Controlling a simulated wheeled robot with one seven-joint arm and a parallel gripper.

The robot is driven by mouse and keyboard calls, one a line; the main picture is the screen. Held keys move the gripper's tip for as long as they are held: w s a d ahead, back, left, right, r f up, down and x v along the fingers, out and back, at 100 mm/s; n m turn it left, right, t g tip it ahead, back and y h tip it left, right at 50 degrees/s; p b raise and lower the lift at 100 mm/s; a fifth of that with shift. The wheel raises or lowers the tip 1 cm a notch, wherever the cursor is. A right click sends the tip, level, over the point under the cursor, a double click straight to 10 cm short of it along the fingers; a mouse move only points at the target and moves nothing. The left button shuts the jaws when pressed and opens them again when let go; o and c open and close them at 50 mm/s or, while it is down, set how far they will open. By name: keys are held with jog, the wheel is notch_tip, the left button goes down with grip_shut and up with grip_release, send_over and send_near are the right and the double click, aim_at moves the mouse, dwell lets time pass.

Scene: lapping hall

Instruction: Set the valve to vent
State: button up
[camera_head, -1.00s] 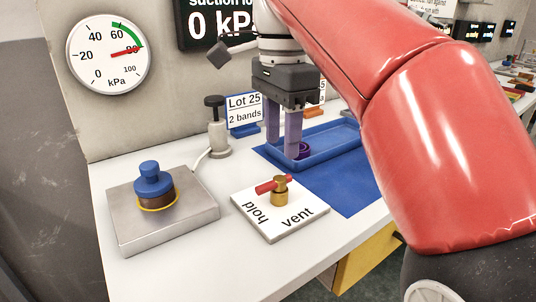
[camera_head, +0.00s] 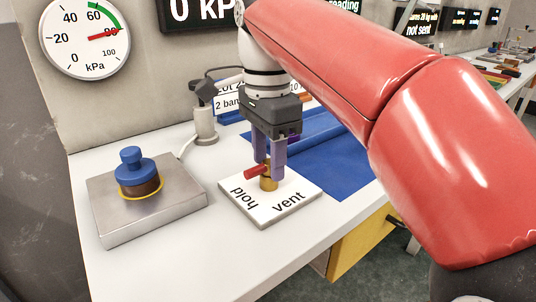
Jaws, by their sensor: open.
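The valve is a brass body (camera_head: 268,184) with a red handle (camera_head: 256,171) on a white plate (camera_head: 265,213) marked "hold" and "vent". The red handle points left, toward the side of the "hold" lettering and away from "vent". My gripper (camera_head: 268,162) is open, pointing down, with its purple fingers just above and behind the valve. One finger is close to the handle; I cannot tell whether it touches. The fingers hide part of the valve's back side.
A steel block (camera_head: 150,211) with a blue-knobbed piece (camera_head: 137,168) stands on the left. A grey post with a black top (camera_head: 205,125) and a blue mat (camera_head: 340,172) lie behind. A dial gauge (camera_head: 85,38) reads near 80 kPa. The bench front (camera_head: 250,262) is clear.

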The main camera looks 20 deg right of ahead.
grip_shut()
jog(key=n+p, duration=0.2)
jog(key=n, duration=0.1)
jog(key=shift+r+n, duration=0.15)
jog(key=shift+n, duration=0.25)
jog(key=n+p, duration=0.2)
jog(key=n, duration=0.2)
jog(key=shift+n, duration=0.3)
jog(key=n, duration=0.4)
jog(key=shift+n, duration=2.8)
